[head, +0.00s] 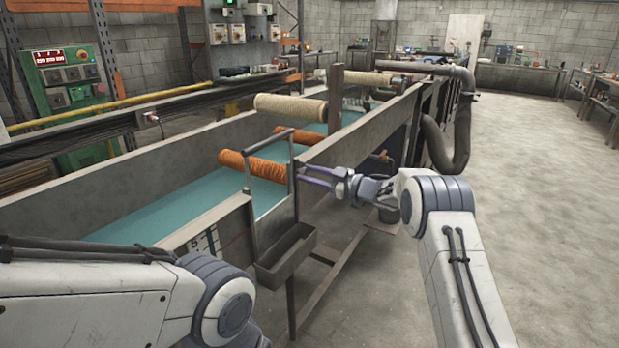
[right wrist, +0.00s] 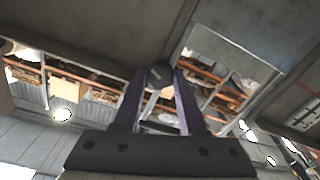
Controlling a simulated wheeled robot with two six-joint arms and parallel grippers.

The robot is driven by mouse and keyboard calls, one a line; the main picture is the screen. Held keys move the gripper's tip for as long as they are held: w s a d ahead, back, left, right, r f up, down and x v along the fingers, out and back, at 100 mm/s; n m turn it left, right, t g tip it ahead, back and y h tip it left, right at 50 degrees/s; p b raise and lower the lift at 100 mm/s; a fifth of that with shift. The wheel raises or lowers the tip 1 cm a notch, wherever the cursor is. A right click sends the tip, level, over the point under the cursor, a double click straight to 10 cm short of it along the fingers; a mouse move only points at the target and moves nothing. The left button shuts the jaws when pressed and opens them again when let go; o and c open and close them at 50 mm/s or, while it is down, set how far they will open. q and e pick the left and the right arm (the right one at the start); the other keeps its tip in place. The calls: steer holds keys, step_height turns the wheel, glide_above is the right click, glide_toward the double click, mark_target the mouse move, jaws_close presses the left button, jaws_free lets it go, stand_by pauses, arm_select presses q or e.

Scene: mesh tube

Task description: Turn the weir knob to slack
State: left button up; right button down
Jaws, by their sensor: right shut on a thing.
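The weir (head: 272,232) is a grey metal frame with a bar handle, standing upright across the near end of the channel. The weir knob (right wrist: 157,76) is a dark round piece against the grey metal in the right wrist view. My right gripper (head: 299,174) reaches in from the right at the weir's right post, and its purple fingers are shut on the knob, one on each side. In the head view I cannot make out the knob at the fingertips. My left gripper is not in view; only my left arm shows at the lower left.
The long channel (head: 345,152) holds teal water, with orange mesh rolls (head: 252,167) and a pale roll (head: 290,107) over it. A small grey trough (head: 286,258) hangs below the weir. A green control panel (head: 71,90) stands at left. Open floor (head: 530,200) lies at right.

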steer(key=shift+d+n, duration=0.1)
steer(key=shift+n, duration=0.5)
steer(key=shift+c, duration=2.3)
jaws_free()
